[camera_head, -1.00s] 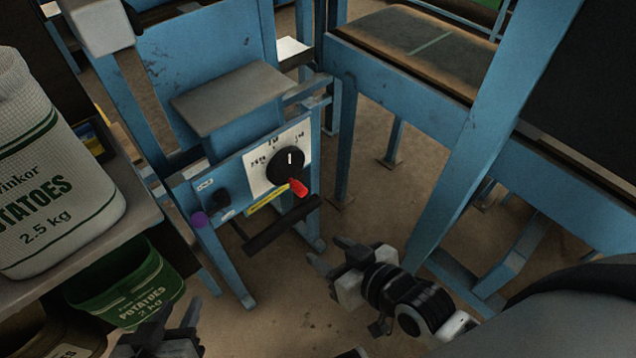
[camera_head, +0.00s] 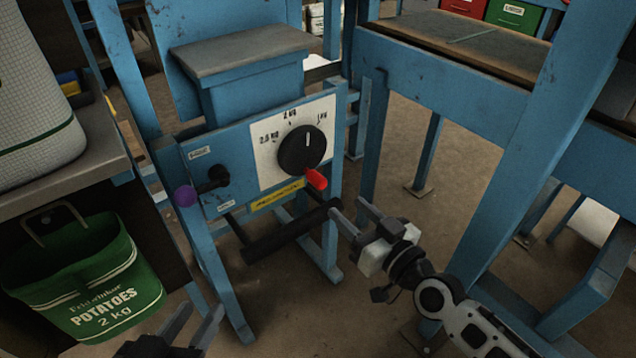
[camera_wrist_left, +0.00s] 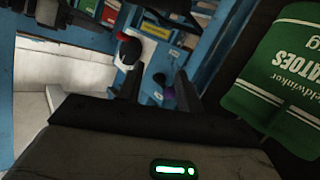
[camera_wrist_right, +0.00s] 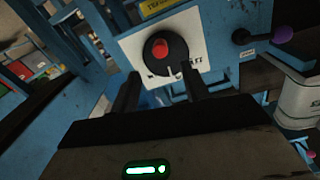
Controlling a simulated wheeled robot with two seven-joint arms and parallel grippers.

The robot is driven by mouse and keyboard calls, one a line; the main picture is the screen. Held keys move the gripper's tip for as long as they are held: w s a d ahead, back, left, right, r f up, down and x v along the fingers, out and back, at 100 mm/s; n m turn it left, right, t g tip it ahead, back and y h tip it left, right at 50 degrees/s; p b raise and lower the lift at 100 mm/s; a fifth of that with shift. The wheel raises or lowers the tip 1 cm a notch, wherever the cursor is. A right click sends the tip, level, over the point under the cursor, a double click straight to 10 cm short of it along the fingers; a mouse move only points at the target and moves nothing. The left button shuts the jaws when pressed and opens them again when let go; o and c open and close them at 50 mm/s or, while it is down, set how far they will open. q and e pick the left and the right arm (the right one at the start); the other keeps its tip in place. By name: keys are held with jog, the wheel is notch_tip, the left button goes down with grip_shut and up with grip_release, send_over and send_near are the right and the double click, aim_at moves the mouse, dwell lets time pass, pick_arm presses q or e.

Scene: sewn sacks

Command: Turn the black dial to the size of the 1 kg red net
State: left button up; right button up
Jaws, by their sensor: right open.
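The black dial (camera_head: 296,158) sits on a white plate (camera_head: 268,150) marked 2.5 kg, 2 kg and 1 kg, on a blue machine. Its white line points upward, seemingly between the 2 kg and 1 kg marks. A red tip (camera_head: 316,179) sticks out at its lower right. My right gripper (camera_head: 352,217) is open and empty, below and right of the dial, apart from it. The dial also shows ahead of the fingers in the right wrist view (camera_wrist_right: 173,62). My left gripper (camera_head: 193,330) is open and empty at the bottom. I see no red net.
A black bar (camera_head: 285,232) juts out below the dial. A purple-tipped black lever (camera_head: 213,180) is at its left. A green 2 kg potato sack (camera_head: 95,285) hangs at left below a shelf (camera_head: 95,165). A blue frame post (camera_head: 520,150) stands at right.

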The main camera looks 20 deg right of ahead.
aim_at(323, 186)
jog(key=b+x, duration=0.1)
jog(key=x, duration=0.9)
jog(key=shift+w+a+f, duration=0.1)
jog(key=shift+w+a, duration=0.05)
jog(key=shift+w, duration=0.25)
jog(key=c, duration=1)
